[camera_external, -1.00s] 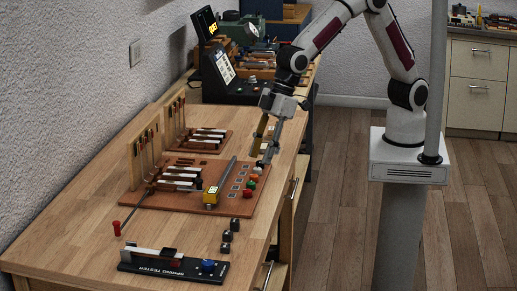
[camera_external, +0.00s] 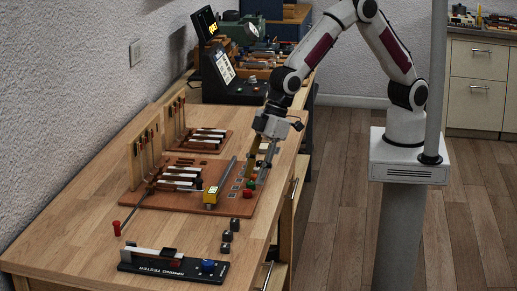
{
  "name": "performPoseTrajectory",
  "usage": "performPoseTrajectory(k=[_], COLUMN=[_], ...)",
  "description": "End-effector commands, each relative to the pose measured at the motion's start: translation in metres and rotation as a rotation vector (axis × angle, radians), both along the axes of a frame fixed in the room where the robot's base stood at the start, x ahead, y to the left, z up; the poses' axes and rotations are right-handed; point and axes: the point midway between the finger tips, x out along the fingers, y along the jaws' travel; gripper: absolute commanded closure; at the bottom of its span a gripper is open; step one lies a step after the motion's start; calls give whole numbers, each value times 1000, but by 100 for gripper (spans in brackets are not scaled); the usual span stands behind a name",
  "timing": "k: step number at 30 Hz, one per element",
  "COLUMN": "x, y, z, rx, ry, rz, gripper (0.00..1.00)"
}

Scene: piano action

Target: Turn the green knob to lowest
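The green knob (camera_external: 250,184) is small and sits near the right edge of the brown board on the workbench, in a row of coloured knobs. My gripper (camera_external: 256,178) points down over this row, just behind and to the right of the green knob. Its two fingers are apart, one yellowish and one grey. They hide the knobs at the far end of the row. I cannot tell whether a finger touches the green knob, and its pointer setting is too small to read.
A red knob (camera_external: 247,194) is just in front of the green one. A yellow block (camera_external: 211,196) on a grey bar stands to the left. Bare bench lies between.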

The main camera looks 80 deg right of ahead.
Motion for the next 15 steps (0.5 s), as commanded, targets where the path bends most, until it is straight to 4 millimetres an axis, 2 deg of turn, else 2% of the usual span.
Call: performPoseTrajectory(k=[6,15], x=[4,5], y=[4,5], z=[-13,-15], rx=[0,1], ry=[0,-1], rz=[0,0], gripper=[66,66])
